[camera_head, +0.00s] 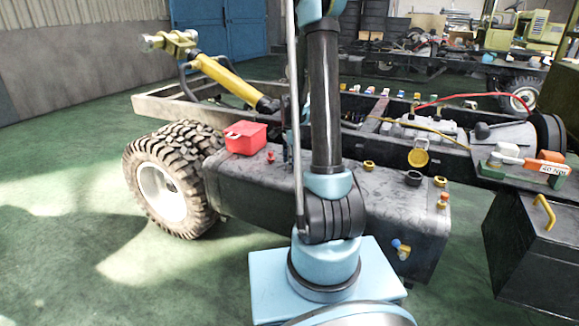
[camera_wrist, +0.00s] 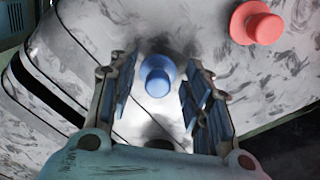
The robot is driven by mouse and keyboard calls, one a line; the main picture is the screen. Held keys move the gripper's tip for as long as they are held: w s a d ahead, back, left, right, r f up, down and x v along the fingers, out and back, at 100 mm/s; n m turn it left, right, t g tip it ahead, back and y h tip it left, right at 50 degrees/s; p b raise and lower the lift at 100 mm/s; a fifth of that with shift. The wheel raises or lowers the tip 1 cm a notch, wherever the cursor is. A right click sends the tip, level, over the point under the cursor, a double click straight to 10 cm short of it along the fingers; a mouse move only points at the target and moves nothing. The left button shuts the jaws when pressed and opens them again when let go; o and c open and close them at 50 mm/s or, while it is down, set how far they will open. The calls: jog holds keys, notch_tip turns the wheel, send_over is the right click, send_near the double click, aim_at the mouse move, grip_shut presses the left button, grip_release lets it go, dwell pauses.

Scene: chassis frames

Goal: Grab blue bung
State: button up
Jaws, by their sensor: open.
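The blue bung (camera_wrist: 157,75) stands on the grey tank top in the wrist view, between the two fingers of my gripper (camera_wrist: 158,70). The fingers are open, one on each side, with gaps between them and the bung. A red bung (camera_wrist: 256,23) is on the same surface at upper right, outside the fingers. In the head view the dark tank (camera_head: 250,186) lies along the chassis, with the red bung (camera_head: 270,156) on top. There my arm hides most of my gripper, and I cannot make out the blue bung beside it.
A red box (camera_head: 246,137) sits on the tank's left end, near the large wheel (camera_head: 162,190). Yellow caps (camera_head: 369,165) and a dark cap (camera_head: 413,178) stand right of my arm. The yellow cylinder (camera_head: 232,80) rises behind. Open green floor lies at left.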

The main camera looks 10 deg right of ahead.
jog(key=shift+f, duration=0.15)
jog(key=c, duration=0.8)
